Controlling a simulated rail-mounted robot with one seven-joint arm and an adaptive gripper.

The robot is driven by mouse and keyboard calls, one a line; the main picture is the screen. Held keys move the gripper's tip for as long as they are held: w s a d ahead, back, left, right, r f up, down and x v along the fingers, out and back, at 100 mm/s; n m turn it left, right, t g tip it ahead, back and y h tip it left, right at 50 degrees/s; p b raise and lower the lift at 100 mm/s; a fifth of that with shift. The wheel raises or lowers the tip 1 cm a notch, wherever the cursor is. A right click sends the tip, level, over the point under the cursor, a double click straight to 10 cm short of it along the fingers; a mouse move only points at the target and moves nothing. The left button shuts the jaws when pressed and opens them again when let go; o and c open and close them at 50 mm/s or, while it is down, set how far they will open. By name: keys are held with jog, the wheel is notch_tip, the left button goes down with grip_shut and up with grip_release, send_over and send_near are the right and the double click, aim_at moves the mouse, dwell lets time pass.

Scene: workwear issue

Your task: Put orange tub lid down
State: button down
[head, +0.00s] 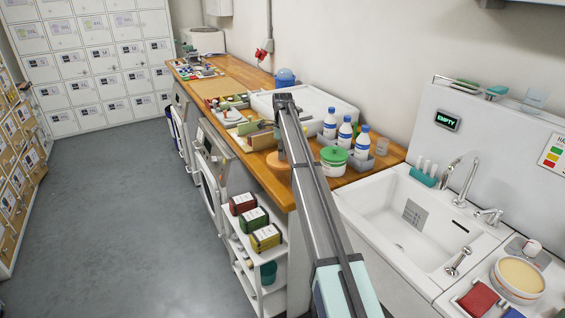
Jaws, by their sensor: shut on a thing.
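The orange tub lid (277,163) shows as a flat round orange shape at the front edge of the wooden counter, partly covered by my arm. My gripper (281,150) points down just above it and is shut on it; the fingertips are small and mostly hidden behind the arm. I cannot tell whether the lid touches the counter. A white tub with a green lid (334,154) stands on the counter to the right of my arm.
Several white bottles with blue caps (345,132) stand behind the green-lidded tub. A white bin (305,107) and trays of small items (232,113) crowd the counter (222,88) to the left. A white sink (395,215) adjoins at right. Shelves with coloured boxes (254,220) stand below.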

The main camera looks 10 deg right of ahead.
jog(key=shift+f+p, duration=0.6)
jog(key=shift+f, duration=2.3)
jog(key=c, duration=1)
grip_release()
jog(key=shift+f, duration=0.15)
jog(key=shift+c, duration=0.2)
notch_tip(320, 180, up, 12)
jog(key=b, duration=0.2)
jog(key=shift+r+b, duration=0.2)
jog(key=shift+b, duration=0.2)
jog(key=shift+f, duration=0.1)
